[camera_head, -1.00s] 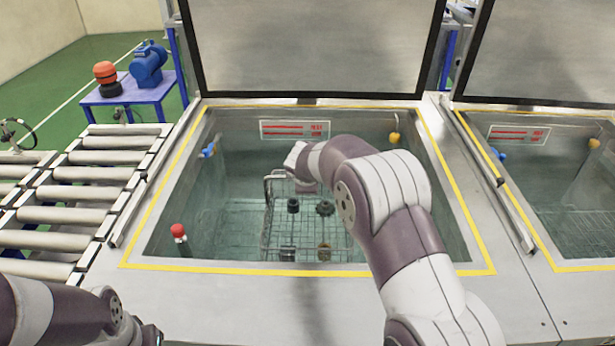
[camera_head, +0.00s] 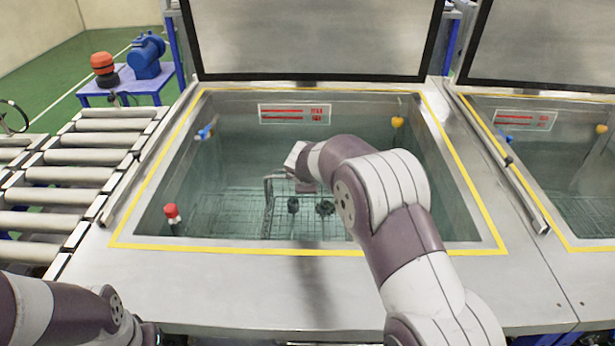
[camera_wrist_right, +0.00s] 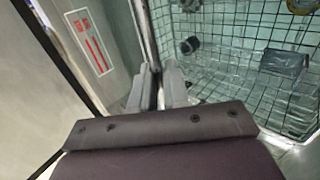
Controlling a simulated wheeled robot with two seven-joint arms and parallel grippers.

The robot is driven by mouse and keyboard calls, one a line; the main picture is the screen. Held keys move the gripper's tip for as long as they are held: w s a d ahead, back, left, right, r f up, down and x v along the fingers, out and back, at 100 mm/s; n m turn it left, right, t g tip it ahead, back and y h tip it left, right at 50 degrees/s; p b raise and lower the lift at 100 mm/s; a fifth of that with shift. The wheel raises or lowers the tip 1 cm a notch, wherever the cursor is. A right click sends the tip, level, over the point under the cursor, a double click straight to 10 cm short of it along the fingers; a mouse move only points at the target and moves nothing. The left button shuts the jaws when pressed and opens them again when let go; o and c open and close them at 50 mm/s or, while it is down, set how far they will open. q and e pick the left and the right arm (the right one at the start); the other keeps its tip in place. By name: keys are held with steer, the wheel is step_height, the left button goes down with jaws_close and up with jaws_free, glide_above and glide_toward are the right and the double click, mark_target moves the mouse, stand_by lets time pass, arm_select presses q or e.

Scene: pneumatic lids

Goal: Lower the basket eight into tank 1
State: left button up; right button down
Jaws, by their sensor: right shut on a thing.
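The wire basket (camera_head: 268,212) hangs inside the middle open tank (camera_head: 140,243), with dark parts (camera_head: 293,206) in it. Its lower front is hidden behind the tank's front edge. I cannot tell how deep the basket is in the water. My left arm is at the lower left; its gripper is out of view.
A raised lid (camera_head: 310,40) stands behind the middle tank. A second open tank (camera_head: 575,170) is on the right. A roller conveyor (camera_head: 80,175) is on the left. Inside the middle tank are a red-topped fitting (camera_head: 171,212) and a label plate (camera_head: 294,114).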

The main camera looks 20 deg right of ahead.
steer(key=shift+f+b, duration=0.4)
steer(key=shift+b, duration=0.25)
stand_by(0.4)
steer(key=c, duration=1)
jaws_free()
steer(key=shift+c, duration=0.2)
steer(key=shift+s+f, duration=0.15)
steer(key=shift+f, duration=0.15)
steer(key=s+a+r+p, duration=0.1)
steer(key=s+r+p, duration=0.3)
steer(key=r, duration=0.7)
steer(key=s+a+r+p, duration=0.1)
steer(key=s+r+p, duration=0.3)
steer(key=r+p, duration=0.3)
step_height(320, 180, up, 4)
steer(key=shift+s+a+f, duration=0.15)
steer(key=shift+a, duration=0.1)
